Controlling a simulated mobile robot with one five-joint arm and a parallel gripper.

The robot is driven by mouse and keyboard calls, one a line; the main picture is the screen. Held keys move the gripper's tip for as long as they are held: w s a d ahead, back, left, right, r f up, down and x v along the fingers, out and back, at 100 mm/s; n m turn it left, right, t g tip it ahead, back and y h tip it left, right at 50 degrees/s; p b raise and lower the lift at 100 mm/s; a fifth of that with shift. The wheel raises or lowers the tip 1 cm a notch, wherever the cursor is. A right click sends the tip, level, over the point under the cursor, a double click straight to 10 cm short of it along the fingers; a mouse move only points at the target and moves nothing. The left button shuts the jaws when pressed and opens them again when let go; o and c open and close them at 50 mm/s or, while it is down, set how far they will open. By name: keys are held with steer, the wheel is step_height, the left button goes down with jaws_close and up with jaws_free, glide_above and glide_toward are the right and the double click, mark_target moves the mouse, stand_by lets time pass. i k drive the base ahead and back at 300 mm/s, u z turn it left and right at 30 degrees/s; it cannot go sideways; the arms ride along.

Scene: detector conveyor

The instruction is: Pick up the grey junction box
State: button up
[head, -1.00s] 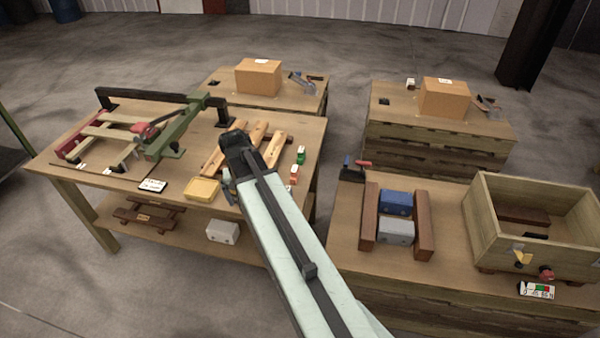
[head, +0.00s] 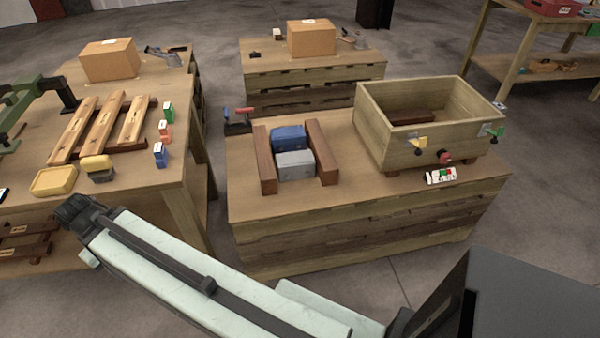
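The grey junction box (head: 295,165) lies on the middle pallet table (head: 345,205). It sits between two brown wooden rails, the left rail (head: 264,160) and the right rail (head: 322,152). A blue box (head: 288,138) is directly behind it, between the same rails. My arm reaches in from the bottom right, and its dark end with my gripper (head: 82,232) is at the lower left. It is in front of the left table, well apart from the grey box. The fingers are too unclear to show whether they are open or shut.
An open wooden crate (head: 380,135) stands on the right of the same table. A black-and-red clamp (head: 238,122) is at its back left corner. The left workbench (head: 130,178) holds wooden slats, a yellow tray (head: 54,181) and small coloured blocks. Bare tabletop lies before the rails.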

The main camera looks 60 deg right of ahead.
mark_target(300, 164)
steer(key=k, duration=0.35)
steer(key=u, duration=1.75)
steer(key=i, duration=1.25)
steer(key=z, duration=4.2)
steer(key=i, duration=1.05)
